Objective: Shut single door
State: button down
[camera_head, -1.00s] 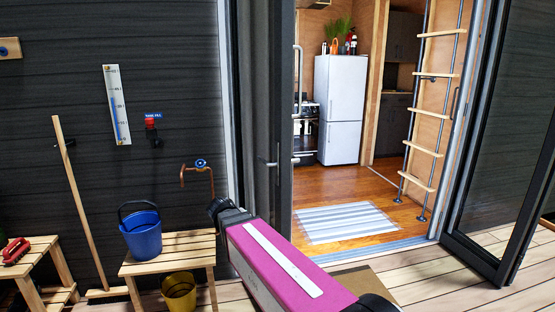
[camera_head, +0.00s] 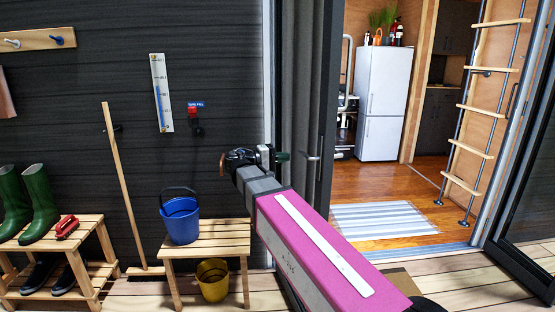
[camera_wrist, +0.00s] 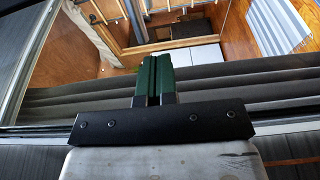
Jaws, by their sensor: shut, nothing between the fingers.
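The doorway is open. A dark door leaf (camera_head: 328,110) stands nearly edge-on at the doorway's left side, with a lever handle (camera_head: 313,157). A glass door leaf (camera_head: 530,170) stands swung open at the right, with a bar handle (camera_head: 511,101). My gripper (camera_head: 283,157) is shut and empty. Its green tips point right, in front of the grey curtain (camera_head: 299,80), a little left of the lever handle. I cannot tell whether the tips touch anything. In the wrist view the shut green fingers (camera_wrist: 153,80) lie over the grey curtain (camera_wrist: 220,88).
A bench (camera_head: 215,243) with a blue bucket (camera_head: 181,222) stands below my gripper; a yellow bucket (camera_head: 213,283) is under it. A broom (camera_head: 122,185) leans on the wall. A shoe rack (camera_head: 85,235) is at left. Inside, a striped mat (camera_head: 385,221) lies before a fridge (camera_head: 383,105).

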aim_at(312, 153)
jog(key=x, duration=0.8)
jog(key=shift+w+d, duration=0.1)
jog(key=shift+d, duration=0.25)
